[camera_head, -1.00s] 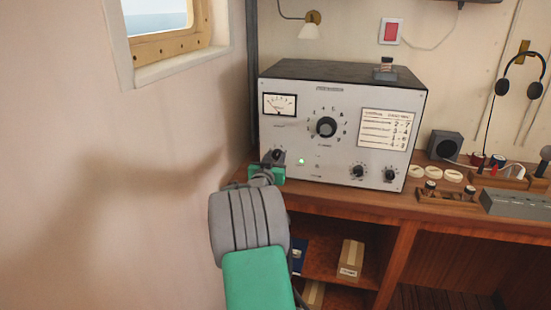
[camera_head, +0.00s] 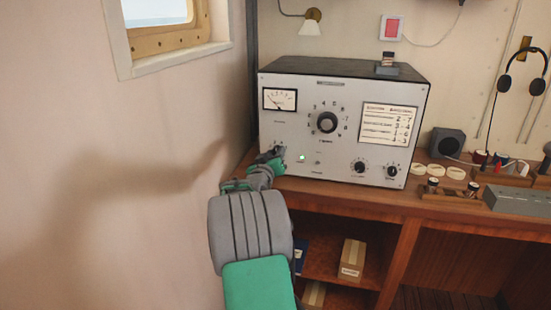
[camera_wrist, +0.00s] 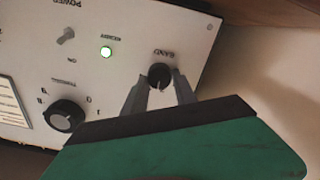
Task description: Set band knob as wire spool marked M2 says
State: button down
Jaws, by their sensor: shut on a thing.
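The radio set (camera_head: 300,125) has a grey front with a meter, a large dial knob (camera_head: 326,123) and a printed card (camera_head: 389,123) listing number pairs. No M2 mark is readable.
Two small knobs (camera_head: 359,167) are at the panel's lower right. A green lamp (camera_wrist: 106,52) is lit near the band knob. A speaker box (camera_head: 446,145), pale discs (camera_head: 436,170) and small spools (camera_head: 432,187) lie on the desk to the right. The wall is at left.

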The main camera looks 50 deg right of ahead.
jog(key=shift+n+b, duration=0.4)
jog(key=shift+n, duration=1.4)
jog(key=shift+w, duration=0.1)
jog(key=c, duration=1)
grip_release()
jog(key=shift+a, duration=0.1)
jog(key=b+v, duration=0.1)
jog(key=v, duration=0.6)
jog(key=shift+a, duration=0.35)
